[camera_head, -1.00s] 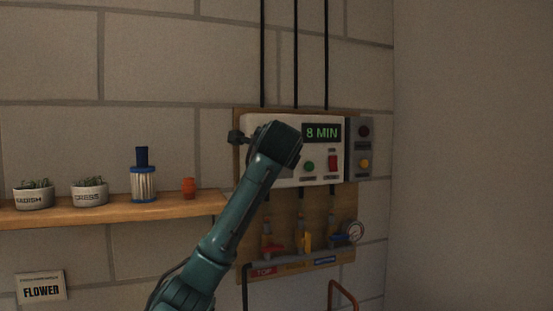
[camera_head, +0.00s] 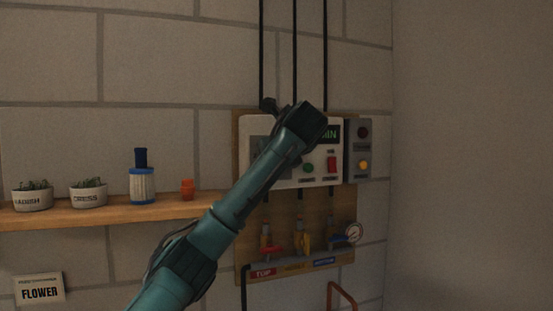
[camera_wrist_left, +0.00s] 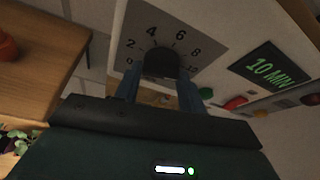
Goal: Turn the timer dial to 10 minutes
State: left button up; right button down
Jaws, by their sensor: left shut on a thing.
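The timer box (camera_head: 253,127) is a pale panel on the wall board. In the left wrist view its dial (camera_wrist_left: 161,62) is a dark knob in a grey face with numbers from 0 to 10. My left gripper (camera_wrist_left: 158,84) is shut on this dial, one finger on each side. The display (camera_wrist_left: 268,70) reads 10 MIN in green. In the head view my left arm covers the dial and most of the display (camera_head: 331,134). My right gripper is in neither view.
A green button (camera_head: 308,167) and a red switch (camera_head: 331,163) sit beside the dial. A wooden shelf (camera_head: 110,212) with pots and a blue-capped filter is at left.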

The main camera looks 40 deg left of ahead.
pick_arm(q)
jog(key=shift+m, duration=0.3)
dwell(0.4)
jog(key=o, duration=1)
jog(key=b+v, duration=1.3)
jog(key=b, duration=0.1)
jog(key=shift+w+d+b, duration=0.15)
jog(key=shift+d+b, duration=0.05)
jog(key=shift+b, duration=0.1)
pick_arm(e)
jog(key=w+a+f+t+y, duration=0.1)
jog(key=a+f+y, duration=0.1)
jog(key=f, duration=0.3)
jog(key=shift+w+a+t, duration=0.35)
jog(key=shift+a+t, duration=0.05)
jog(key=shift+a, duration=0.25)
